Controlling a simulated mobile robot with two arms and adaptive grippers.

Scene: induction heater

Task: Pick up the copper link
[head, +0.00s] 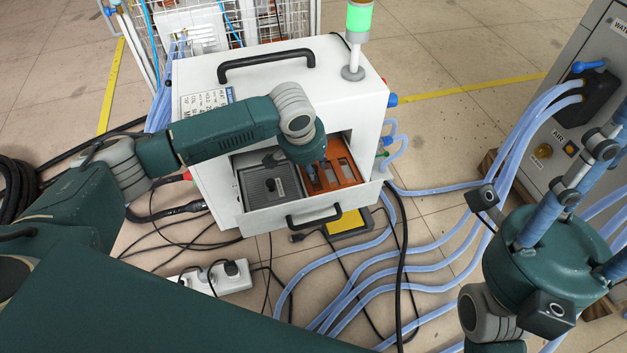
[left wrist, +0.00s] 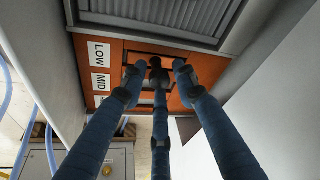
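I cannot make out the copper link in either view; it may be hidden by my left gripper. The orange tray (head: 346,181) lies in the right part of the open drawer (head: 262,219). It shows dark slots and grey inserts. My left gripper (head: 318,176) points down at the tray's left side. In the left wrist view my three blue fingers (left wrist: 156,73) reach to the orange panel (left wrist: 113,54) labelled LOW and MID. Their tips stand apart, with nothing clearly held. My right gripper (head: 590,190) is at the far right, fingers spread, tips partly out of frame.
A grey ribbed panel (head: 258,190) fills the drawer's left part. The white heater cabinet (head: 290,85) stands behind, with a green lamp (head: 360,20) on top. Blue hoses (head: 440,262) and black cables cross the floor. A grey machine (head: 563,110) stands at the right.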

